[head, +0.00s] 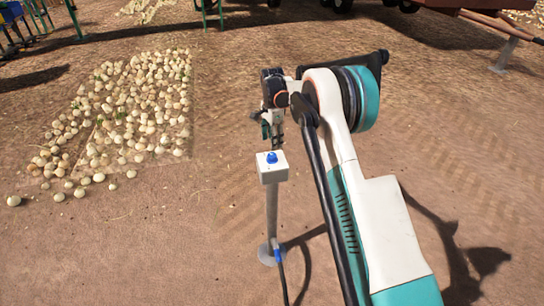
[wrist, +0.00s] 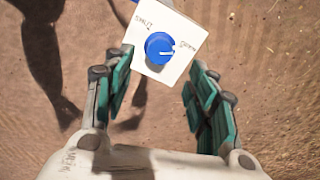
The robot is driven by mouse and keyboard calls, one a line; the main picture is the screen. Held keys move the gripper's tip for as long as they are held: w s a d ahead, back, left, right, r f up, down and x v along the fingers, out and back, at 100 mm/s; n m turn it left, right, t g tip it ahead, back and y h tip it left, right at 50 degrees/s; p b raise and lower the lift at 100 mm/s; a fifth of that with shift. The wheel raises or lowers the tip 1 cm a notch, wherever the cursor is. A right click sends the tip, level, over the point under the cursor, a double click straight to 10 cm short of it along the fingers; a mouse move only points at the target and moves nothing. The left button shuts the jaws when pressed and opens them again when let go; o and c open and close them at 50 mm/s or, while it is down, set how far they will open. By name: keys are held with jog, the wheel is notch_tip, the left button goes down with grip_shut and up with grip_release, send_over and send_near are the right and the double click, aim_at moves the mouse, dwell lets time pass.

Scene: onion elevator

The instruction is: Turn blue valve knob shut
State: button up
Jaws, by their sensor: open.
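The blue valve knob (head: 271,157) sits on top of a white box (head: 273,174) on a grey post in the head view. In the wrist view the knob (wrist: 158,46) is near the top centre on the white panel (wrist: 155,69). A "SHUT" label is at its upper left and what looks like "OPEN" at its right. The knob's white mark points right, towards that right-hand label. My gripper (wrist: 160,68) is open and empty, its teal-padded fingers either side of the panel's lower part, apart from the knob. In the head view my gripper (head: 270,128) is just behind the box.
The post stands on a round base (head: 268,253) with a blue fitting and a dark hose (head: 283,285) beside it. Pale onions (head: 125,105) lie spread on the ground at the left. Machinery stands at the back. The dirt ground around the post is mostly clear.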

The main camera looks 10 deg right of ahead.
aim_at(272, 155)
notch_tip(272, 155, down, 8)
jog(key=shift+r+b, duration=0.1)
jog(key=shift+b, duration=0.95)
jog(key=c, duration=1)
